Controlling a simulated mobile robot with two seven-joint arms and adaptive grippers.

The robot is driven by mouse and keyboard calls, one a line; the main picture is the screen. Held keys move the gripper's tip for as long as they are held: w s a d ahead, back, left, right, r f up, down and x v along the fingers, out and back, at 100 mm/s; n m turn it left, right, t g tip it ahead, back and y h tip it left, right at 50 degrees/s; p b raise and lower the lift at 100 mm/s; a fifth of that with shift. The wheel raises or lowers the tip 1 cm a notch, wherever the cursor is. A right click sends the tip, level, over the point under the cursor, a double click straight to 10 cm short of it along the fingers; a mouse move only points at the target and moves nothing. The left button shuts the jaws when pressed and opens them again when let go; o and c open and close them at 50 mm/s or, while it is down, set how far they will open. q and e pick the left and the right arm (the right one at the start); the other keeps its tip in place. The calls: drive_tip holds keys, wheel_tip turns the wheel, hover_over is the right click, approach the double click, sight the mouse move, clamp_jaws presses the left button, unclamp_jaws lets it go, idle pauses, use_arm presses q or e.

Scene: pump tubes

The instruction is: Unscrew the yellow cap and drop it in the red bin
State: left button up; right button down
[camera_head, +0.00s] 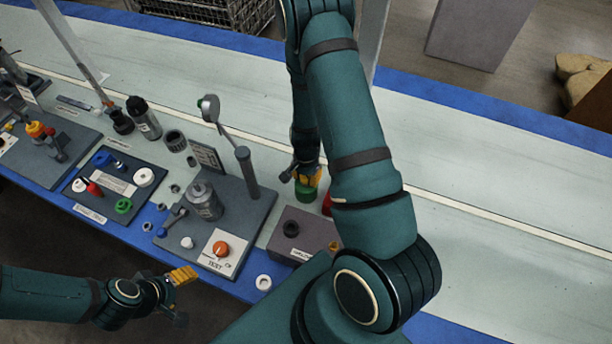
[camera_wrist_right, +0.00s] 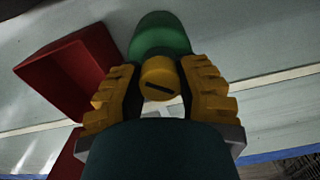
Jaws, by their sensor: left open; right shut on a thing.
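The red bin (camera_wrist_right: 70,76) is left of the fingers there; in the head view only a sliver of the bin (camera_head: 327,204) shows beside my arm. My left gripper (camera_head: 182,275) is open and empty at the bench's front edge.
A grey test stand (camera_head: 233,235) with a metal canister and an orange knob is at the middle. A brown-grey box (camera_head: 295,222) with a black ring stands right of it. Dark trays with small parts (camera_head: 105,187) are at left. The right of the bench is clear.

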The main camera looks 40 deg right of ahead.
drive_tip(key=shift+n, duration=0.4)
drive_tip(key=n, duration=0.3)
drive_tip(key=n+b, duration=0.1)
drive_tip(key=n, duration=0.2)
drive_tip(key=shift+s+n, duration=0.1)
drive_tip(key=shift+n, duration=0.3)
drive_tip(key=c, duration=0.9)
unclamp_jaws()
drive_tip(key=shift+f, duration=0.1)
drive_tip(key=shift+c, duration=0.2)
